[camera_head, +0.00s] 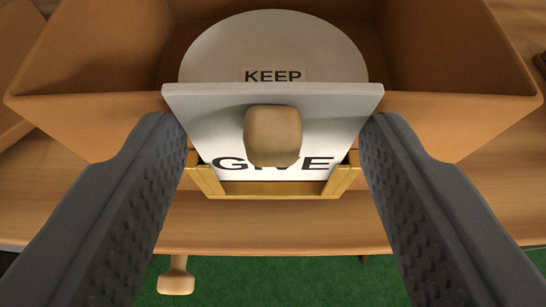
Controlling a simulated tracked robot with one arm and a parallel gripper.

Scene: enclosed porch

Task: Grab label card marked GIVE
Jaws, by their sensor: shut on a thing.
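The label card marked GIVE (215,122) is a white slab with black letters and a rounded tan knob (273,136) on its face. The knob hides part of the word. My gripper (272,125) is shut on the card, with one dark, dimpled finger at each side edge. The card's lower part is framed by a yellow wooden holder (270,195); whether it still sits in the holder I cannot tell.
Behind the card is an open brown box (85,115) with a round white piece (290,40) in it, bearing a KEEP label (273,75). The box stands on a wooden surface (270,235). Another tan knob (176,281) shows below its front edge, above green floor (290,280).

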